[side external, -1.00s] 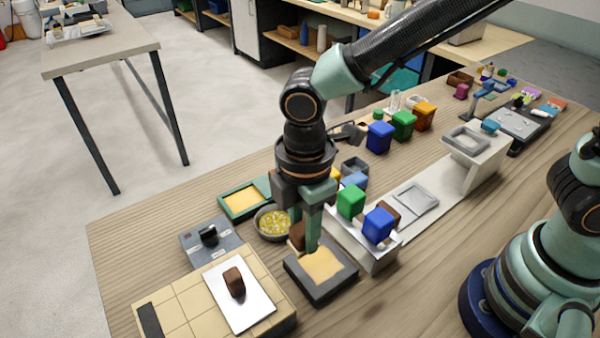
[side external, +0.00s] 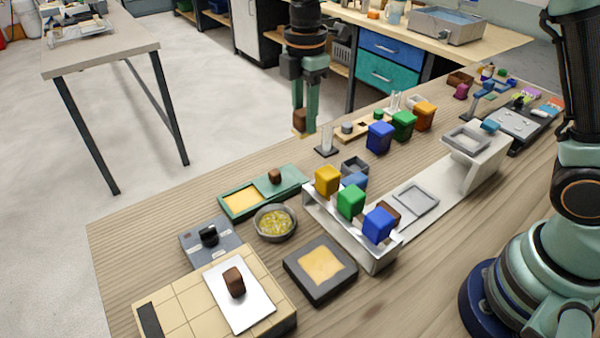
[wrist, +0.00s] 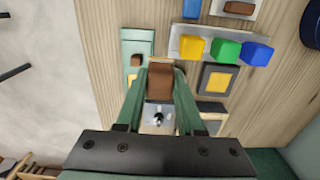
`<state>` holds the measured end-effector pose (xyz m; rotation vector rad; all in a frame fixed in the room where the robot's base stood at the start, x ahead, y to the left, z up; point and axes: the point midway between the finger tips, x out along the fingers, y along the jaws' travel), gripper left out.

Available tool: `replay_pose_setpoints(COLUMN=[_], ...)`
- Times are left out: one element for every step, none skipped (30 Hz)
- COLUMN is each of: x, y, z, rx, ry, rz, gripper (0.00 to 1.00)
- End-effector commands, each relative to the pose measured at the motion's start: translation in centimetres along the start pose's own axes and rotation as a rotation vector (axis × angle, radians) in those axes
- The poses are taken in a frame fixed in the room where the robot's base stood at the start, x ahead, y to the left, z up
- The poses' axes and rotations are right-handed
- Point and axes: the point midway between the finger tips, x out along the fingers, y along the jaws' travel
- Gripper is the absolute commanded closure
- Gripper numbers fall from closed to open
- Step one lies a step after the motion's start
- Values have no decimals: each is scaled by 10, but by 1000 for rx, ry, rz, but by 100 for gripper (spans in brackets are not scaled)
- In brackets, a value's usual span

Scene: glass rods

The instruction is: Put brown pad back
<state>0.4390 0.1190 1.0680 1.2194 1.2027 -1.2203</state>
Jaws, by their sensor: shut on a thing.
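My gripper (side external: 306,118) is shut on a brown pad (side external: 300,120), a brown block with a pale tan lower edge. It is held up in the air, before the floor and far table edge in the side view. The held pad also shows between the fingers in the wrist view (wrist: 160,82). A second brown block (side external: 234,282) stands on a white plate (side external: 252,312) on the tan tiled board. A small brown block (side external: 275,175) sits on the right part of a green tray (side external: 292,180). A dark square tray (side external: 299,282) with a tan inset lies empty of blocks.
A bowl of yellow bits (side external: 275,222) and a grey device with a black knob (side external: 208,237) stand near the green tray. Yellow, green and blue bins (side external: 350,202) stand on a white rack. A clear cylinder (side external: 326,140) stands by the far table edge.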

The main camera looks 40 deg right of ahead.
Motion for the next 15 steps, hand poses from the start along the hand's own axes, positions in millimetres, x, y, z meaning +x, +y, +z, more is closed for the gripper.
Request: replay_pose_setpoints(x=[-6,-9,-13,-15,-18,-20,-22,-23,-24,-24,-24,-21,-17,-12,-5], y=[12,18,24,28,31,34,36,38,40,41,41,42,42,42,42], z=[19,28,39,46,53,61,66,70,74,77,78,80,80,81,81], rx=[7,5,2,-1,-2,-6,-7,-9,-10,-11,-13,-14,-15,-15,-15], ry=[1,0,0,0,0,0,0,0,0,0,0,0,0,0,0], rz=[2,2,2,1,1,1,0,0,0,0,-1,-3,-4,-5,-6], gripper=[100,100,100,100,100,100,100,100,100,100,100,100,100,100,100])
